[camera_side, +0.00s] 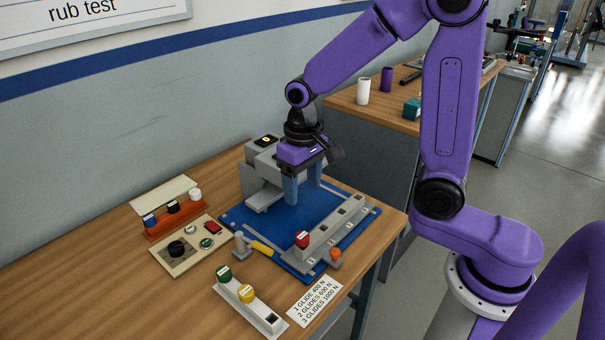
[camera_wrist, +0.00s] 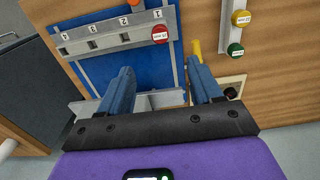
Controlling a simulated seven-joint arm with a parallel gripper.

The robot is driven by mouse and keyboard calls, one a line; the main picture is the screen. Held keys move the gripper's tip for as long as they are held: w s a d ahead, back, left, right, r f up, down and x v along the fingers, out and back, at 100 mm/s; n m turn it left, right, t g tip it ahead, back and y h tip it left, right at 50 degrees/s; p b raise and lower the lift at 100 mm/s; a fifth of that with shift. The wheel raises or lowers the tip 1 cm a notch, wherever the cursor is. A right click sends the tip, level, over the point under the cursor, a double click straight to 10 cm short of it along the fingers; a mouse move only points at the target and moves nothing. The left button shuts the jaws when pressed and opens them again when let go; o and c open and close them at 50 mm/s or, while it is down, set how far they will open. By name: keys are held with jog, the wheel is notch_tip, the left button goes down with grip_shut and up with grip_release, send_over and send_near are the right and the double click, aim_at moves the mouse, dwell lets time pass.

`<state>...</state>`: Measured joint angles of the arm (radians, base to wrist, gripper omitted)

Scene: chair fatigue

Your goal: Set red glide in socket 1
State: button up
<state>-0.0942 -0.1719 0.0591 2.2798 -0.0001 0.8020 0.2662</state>
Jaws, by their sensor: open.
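The red glide (camera_side: 302,240) stands upright at the near end of the grey socket rail (camera_side: 325,236) on the blue board. In the wrist view the red glide (camera_wrist: 160,35) sits at the rail's right end, beside the label 1. The sockets by labels 2 and 3 on the rail (camera_wrist: 108,40) look empty. I cannot tell how deep the glide sits. My gripper (camera_side: 303,193) is open and empty above the blue board (camera_side: 245,214), behind the rail. In the wrist view my gripper (camera_wrist: 160,67) has its fingers wide apart, clear of the glide.
A grey holder (camera_side: 267,318) with a green glide (camera_side: 224,273) and a yellow glide (camera_side: 247,294) stands in front.

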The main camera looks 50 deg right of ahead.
jog(key=shift+r, duration=1.2)
jog(key=s+d+n, duration=0.2)
jog(key=s+n, duration=1)
jog(key=s, duration=0.9)
jog(key=shift+s+d+r+n, duration=0.25)
jog(key=shift+s+d+n, duration=0.05)
jog(key=shift+s+d, duration=0.05)
jog(key=shift+o, duration=0.2)
jog(key=shift+w, duration=0.1)
dwell(1.1)
